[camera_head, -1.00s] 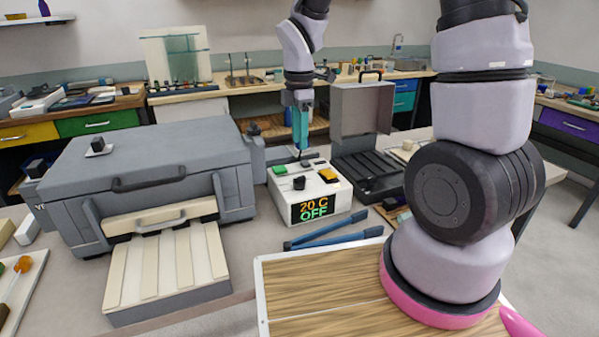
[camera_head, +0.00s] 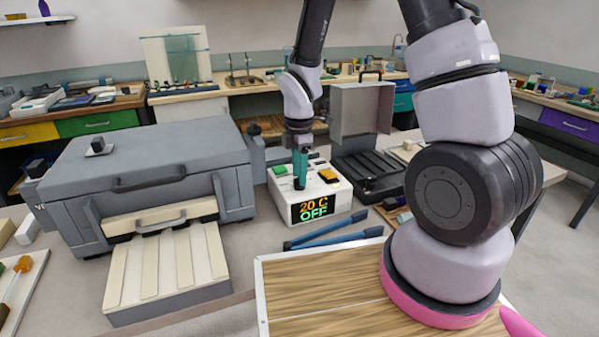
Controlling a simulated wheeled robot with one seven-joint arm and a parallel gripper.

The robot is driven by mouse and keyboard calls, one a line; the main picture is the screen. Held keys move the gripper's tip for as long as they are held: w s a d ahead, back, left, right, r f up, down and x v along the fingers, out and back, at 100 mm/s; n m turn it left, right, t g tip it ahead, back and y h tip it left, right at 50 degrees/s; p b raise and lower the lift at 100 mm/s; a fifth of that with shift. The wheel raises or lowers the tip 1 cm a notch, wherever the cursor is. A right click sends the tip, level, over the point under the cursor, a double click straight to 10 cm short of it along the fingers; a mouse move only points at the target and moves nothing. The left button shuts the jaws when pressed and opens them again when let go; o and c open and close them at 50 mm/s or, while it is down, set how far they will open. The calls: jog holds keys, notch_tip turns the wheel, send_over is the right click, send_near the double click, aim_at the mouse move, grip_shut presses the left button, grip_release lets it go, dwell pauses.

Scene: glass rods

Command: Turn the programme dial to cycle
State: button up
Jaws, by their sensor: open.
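The white controller box (camera_head: 338,190) stands on the bench right of the grey kiln-like unit. Its front display (camera_head: 313,208) reads "20 C" in orange and "OFF" in green. A green button (camera_head: 280,170) and a yellow button (camera_head: 327,175) sit on its top. My gripper (camera_head: 299,184) points down over the left front of the top, at the black dial. The teal fingers cover most or all of the dial, so its pointer and any contact cannot be made out. The jaws are open, with no object lifted in them.
The large grey unit (camera_head: 150,165) with a handled front stands close on the left. A dark tray device with a raised grey lid (camera_head: 362,110) stands behind right. Blue tongs (camera_head: 330,232) lie in front of the box. A wooden board (camera_head: 320,285) is nearest.

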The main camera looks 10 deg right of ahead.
grip_shut()
jog(key=shift+m, duration=0.4)
jog(key=m, duration=0.4)
jog(key=shift+m, duration=0.4)
jog(key=m, duration=1.3)
jog(key=shift+m, duration=0.3)
jog(key=m, duration=0.4)
jog(key=shift+r+m, duration=0.1)
jog(key=shift+m, duration=1.8)
